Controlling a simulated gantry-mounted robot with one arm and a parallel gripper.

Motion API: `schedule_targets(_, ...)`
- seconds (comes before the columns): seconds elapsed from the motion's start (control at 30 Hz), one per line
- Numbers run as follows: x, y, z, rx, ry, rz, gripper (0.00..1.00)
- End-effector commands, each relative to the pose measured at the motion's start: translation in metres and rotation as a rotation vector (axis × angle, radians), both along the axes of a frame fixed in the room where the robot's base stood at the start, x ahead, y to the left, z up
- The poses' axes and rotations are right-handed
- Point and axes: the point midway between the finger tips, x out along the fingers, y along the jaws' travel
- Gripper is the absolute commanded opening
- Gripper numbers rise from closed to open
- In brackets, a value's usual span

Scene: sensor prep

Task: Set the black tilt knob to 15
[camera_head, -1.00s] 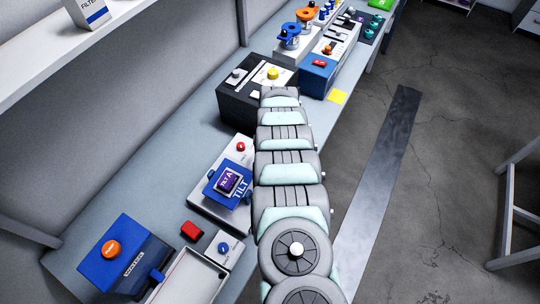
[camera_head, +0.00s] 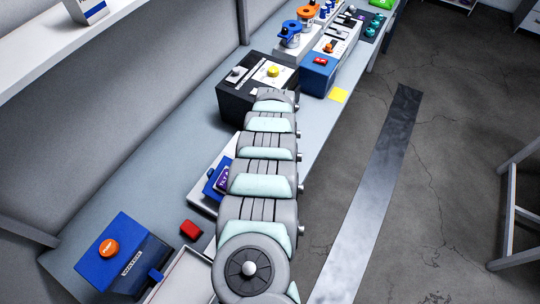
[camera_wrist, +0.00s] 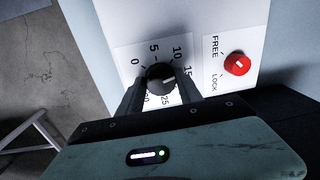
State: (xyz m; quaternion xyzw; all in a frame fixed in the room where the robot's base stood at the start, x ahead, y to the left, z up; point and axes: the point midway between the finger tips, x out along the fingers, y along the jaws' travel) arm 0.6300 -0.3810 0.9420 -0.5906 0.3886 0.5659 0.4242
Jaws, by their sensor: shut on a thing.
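The black tilt knob (camera_wrist: 160,76) is between the two fingers of my gripper (camera_wrist: 160,84) in the wrist view, and the gripper is shut on it. The knob sits on a white dial plate (camera_wrist: 125,55) with numbers including 0, 5, 10, 15 and 25. A short white mark on the knob points right, near 15 or just past it; the exact reading is unclear. The fingers hide part of the scale. In the head view my arm covers the gripper, the knob and most of the blue tilt unit (camera_head: 211,188).
A red knob (camera_wrist: 237,64) marked FREE and LOCK stands right of the dial. On the bench, a red block (camera_head: 191,230) and a blue box with an orange button (camera_head: 108,247) lie in front. A black box (camera_head: 240,101) stands behind.

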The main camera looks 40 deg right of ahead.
Motion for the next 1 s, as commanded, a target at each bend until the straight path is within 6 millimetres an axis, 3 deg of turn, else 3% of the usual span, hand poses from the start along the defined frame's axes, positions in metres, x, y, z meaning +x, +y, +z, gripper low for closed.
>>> schedule_targets(0.4,0.0009,0.0010,-0.0009,-0.001,0.000,-0.202,0.02)
schedule_targets(1.0,0.0009,0.0005,-0.0004,-0.001,-0.001,-0.237,0.02)
